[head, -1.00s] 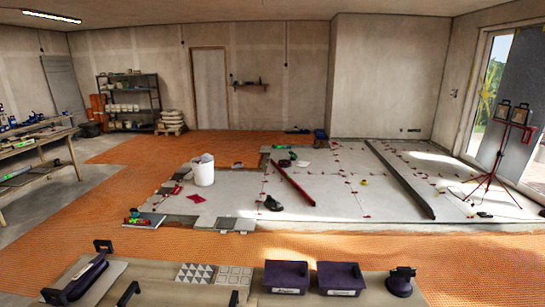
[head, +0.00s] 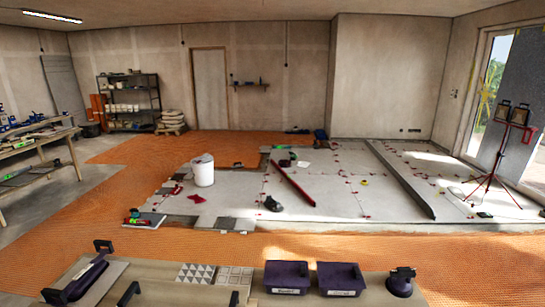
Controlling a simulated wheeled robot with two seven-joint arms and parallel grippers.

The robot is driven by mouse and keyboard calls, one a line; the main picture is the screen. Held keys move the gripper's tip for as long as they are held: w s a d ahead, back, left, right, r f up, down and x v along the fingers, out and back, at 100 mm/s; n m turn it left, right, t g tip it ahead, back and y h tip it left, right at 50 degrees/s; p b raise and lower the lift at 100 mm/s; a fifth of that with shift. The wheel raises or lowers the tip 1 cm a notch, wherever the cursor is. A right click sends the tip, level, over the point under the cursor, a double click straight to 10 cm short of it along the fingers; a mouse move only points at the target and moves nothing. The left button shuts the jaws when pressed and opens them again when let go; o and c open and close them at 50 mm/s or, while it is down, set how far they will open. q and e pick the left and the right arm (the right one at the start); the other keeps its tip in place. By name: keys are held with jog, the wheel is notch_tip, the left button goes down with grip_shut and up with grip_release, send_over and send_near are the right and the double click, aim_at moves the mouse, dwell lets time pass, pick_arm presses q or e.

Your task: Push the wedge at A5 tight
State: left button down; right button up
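Several small red wedges and clips stand along the joints of the pale tiled floor (head: 320,190). One row of them shows near the middle of the floor, and more lie towards the right. They are too small to tell how tight each one sits, and I cannot read any label that marks A5. Neither of my grippers shows in the head view.
A bench (head: 190,290) crosses the front, with two dark purple bins (head: 287,277) and sample tiles (head: 195,273). A white bucket (head: 203,171), a red bar (head: 293,180) and a long grey beam (head: 400,179) are on the floor. A red tripod (head: 490,182) stands right.

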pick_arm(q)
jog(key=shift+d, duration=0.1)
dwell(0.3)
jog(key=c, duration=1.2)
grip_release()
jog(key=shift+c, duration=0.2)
